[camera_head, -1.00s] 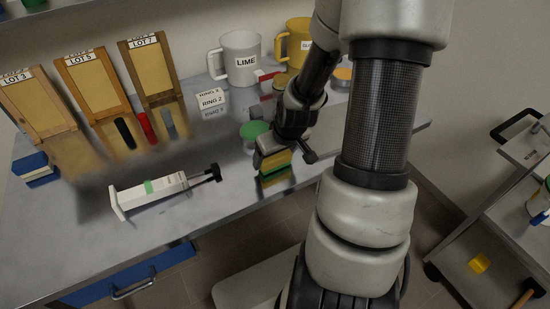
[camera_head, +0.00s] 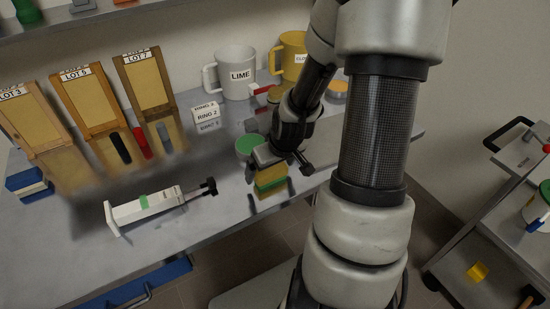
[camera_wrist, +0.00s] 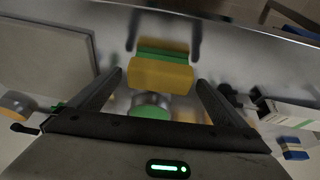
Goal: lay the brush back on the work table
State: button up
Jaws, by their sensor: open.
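I cannot make out a brush for certain. A brown handle (camera_head: 525,303) on the low shelf of the cart at the right edge may be part of one, but most of it is out of view. My gripper (camera_head: 283,163) is over the front of the work table (camera_head: 215,215), open and empty. A yellow and green sponge-like block (camera_head: 270,181) sits on the table just below my fingers. In the wrist view the block (camera_wrist: 160,74) lies between and beyond my open fingertips (camera_wrist: 160,80).
A green-lidded jar (camera_head: 246,146) stands just behind the block. A white syringe-like tool (camera_head: 150,205) lies to the left. A LIME mug (camera_head: 236,75), a yellow mug (camera_head: 290,55) and wooden lot boards (camera_head: 88,100) stand along the back. The cart (camera_head: 500,215) is at right.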

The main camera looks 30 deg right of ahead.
jog(key=p+v, duration=0.5)
jog(key=v, duration=0.5)
jog(key=shift+r, duration=0.35)
